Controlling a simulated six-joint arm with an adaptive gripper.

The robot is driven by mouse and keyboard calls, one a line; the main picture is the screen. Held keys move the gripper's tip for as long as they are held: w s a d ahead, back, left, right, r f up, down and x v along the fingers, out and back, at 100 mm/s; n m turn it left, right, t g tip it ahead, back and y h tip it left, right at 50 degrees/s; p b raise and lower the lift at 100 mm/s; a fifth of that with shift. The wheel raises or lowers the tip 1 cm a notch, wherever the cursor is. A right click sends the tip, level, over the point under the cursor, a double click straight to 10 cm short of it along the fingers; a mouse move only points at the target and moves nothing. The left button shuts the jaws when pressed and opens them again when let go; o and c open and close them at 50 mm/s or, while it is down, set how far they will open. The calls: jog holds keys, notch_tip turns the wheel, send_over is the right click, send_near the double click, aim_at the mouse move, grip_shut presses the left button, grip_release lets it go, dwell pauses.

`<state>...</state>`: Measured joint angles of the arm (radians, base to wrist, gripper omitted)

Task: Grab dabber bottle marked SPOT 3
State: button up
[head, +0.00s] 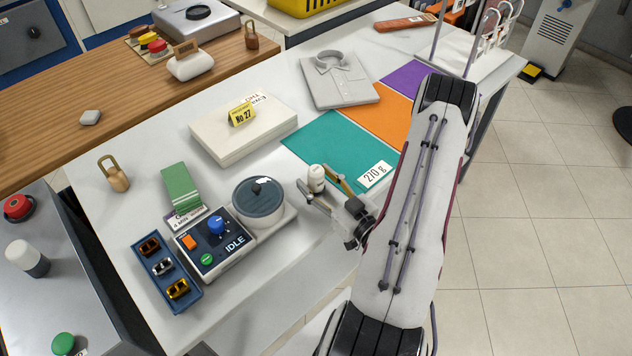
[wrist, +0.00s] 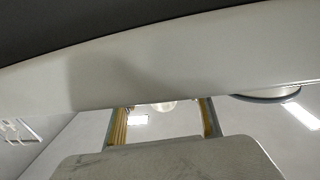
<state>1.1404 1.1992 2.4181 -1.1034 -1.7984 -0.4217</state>
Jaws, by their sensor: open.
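A small white bottle (head: 317,177) stands upright on the white table, just right of the round grey-lidded pot. No SPOT 3 marking is readable on it, so I cannot tell its label. My gripper (head: 314,184) is open and low over the table, with a finger on each side of this bottle. Contact with it cannot be made out. In the wrist view my open gripper (wrist: 163,122) shows its two yellowish fingers, with a pale round shape between them, and the near part of the view is blocked by a grey surface.
The grey-lidded pot (head: 259,196) and IDLE control box (head: 215,242) stand close left of the gripper. A teal mat (head: 325,142) with a 210 g card (head: 375,174) lies behind it. A white box (head: 243,128) and folded shirt (head: 340,80) are farther back.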

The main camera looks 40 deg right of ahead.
jog(key=shift+w, duration=0.4)
jog(key=c, duration=1.3)
